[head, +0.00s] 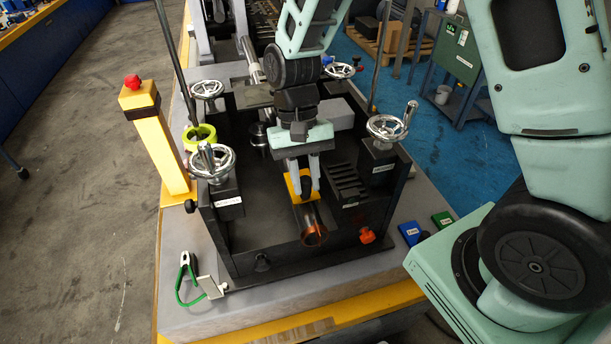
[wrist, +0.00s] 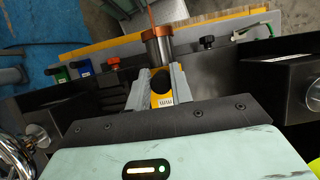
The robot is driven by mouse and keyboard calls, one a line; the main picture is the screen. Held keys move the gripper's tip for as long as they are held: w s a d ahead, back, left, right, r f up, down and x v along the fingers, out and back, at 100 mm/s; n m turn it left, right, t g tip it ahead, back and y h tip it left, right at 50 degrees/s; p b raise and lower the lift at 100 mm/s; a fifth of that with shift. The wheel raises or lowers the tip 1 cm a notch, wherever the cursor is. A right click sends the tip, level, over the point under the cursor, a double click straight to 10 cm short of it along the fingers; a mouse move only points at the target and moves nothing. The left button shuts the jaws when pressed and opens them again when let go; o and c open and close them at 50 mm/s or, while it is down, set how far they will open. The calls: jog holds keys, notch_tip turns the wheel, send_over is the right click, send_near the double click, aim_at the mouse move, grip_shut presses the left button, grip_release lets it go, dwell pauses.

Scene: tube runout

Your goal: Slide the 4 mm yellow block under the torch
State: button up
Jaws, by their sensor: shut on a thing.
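The yellow block (head: 294,187) is inside the black fixture, flat, with a black round knob on top. In the wrist view the block (wrist: 162,100) shows a small white label that I cannot read. My gripper (head: 305,188) points down and is shut on the block's knob; its fingers (wrist: 161,84) stand on either side of it in the wrist view. A metal cylinder with a copper-coloured end (head: 314,236), which looks like the torch, lies just in front of the block. It also shows in the wrist view (wrist: 157,42). Whether the block reaches under it is hidden.
The fixture's front wall (head: 300,262) has an orange knob (head: 367,235). Chrome handwheels (head: 211,162) stand at its corners. A blue block (head: 410,232) and a green block (head: 443,218) lie on the bench at right. A yellow post (head: 157,140) stands at left.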

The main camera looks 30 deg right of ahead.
jog(key=shift+f, duration=0.35)
jog(key=shift+f+b, duration=0.35)
jog(key=shift+b, duration=0.1)
jog(key=shift+f, duration=0.2)
jog(key=shift+w, duration=0.1)
jog(key=shift+w+d, duration=0.15)
jog(key=shift+w, duration=0.3)
jog(key=shift+w, duration=0.15)
jog(key=shift+w+d+p, duration=0.15)
jog(key=shift+w+p, duration=0.15)
jog(key=shift+w, duration=0.4)
jog(key=shift+w, duration=0.2)
